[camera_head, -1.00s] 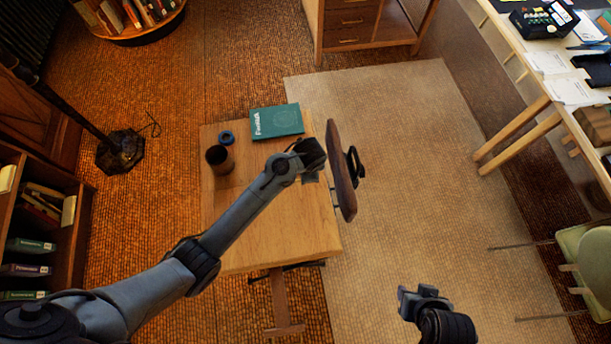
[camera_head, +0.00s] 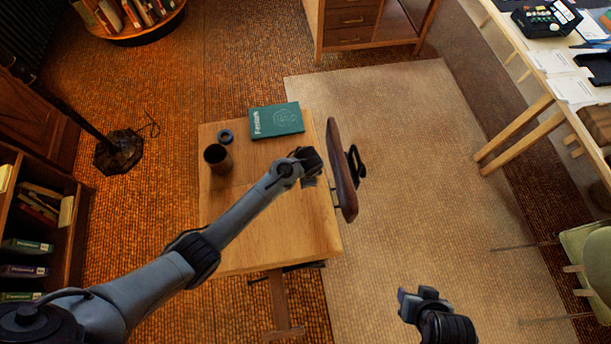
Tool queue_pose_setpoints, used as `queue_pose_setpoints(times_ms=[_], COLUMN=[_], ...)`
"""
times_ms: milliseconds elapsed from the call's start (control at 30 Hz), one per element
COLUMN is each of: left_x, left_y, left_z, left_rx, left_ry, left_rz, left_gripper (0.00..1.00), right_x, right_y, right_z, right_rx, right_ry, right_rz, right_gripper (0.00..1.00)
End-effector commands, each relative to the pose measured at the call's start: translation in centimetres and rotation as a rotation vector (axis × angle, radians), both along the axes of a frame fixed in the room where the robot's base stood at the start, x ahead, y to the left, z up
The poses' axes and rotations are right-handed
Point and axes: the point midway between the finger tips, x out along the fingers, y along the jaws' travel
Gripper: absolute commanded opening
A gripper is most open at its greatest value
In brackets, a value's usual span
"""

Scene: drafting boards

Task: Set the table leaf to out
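The wooden table (camera_head: 235,250) stands in the middle of the view. The table leaf (camera_head: 341,168) is a dark brown, rounded narrow panel at the table's right edge, seen nearly edge-on. A thin metal rod shows between it and the table, and a black fitting (camera_head: 357,163) sits on its outer side. My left gripper (camera_head: 309,181) is over the table's right part, just left of the leaf, with a small gap in the picture. Its fingers are mostly hidden by the wrist. My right gripper (camera_head: 413,295) is low over the pale rug, apart from the leaf; its finger opening is unclear.
A lamp base (camera_head: 120,152) and bookshelf are at left. A desk and green chair (camera_head: 587,262) are at right. The pale rug (camera_head: 420,170) between is clear.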

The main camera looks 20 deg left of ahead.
Motion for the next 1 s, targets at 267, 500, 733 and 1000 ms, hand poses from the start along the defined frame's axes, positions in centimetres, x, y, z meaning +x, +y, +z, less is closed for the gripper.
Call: queue_pose_setpoints(times_ms=[267, 500, 733, 1000], left_x=[-0.02, -0.02, -0.02, -0.01], left_y=[0.01, 0.01, 0.0, 0.0], left_z=[0.0, 0.0, 0.0, 0.0], left_rx=[0.0, 0.0, 0.0, 0.0], left_ry=[0.0, 0.0, 0.0, 0.0], left_rz=[0.0, 0.0, 0.0, 0.0], left_gripper=[0.0, 0.0, 0.0, 0.0], right_x=[0.01, 0.01, 0.01, 0.01], right_y=[0.0, 0.0, 0.0, 0.0], right_z=[0.01, 0.03, 0.03, 0.03], right_rx=[0.0, 0.0, 0.0, 0.0], right_ry=[0.0, -0.001, -0.001, -0.001], right_rz=[0.0, 0.0, 0.0, 0.0], right_gripper=[0.43, 0.43, 0.43, 0.43])
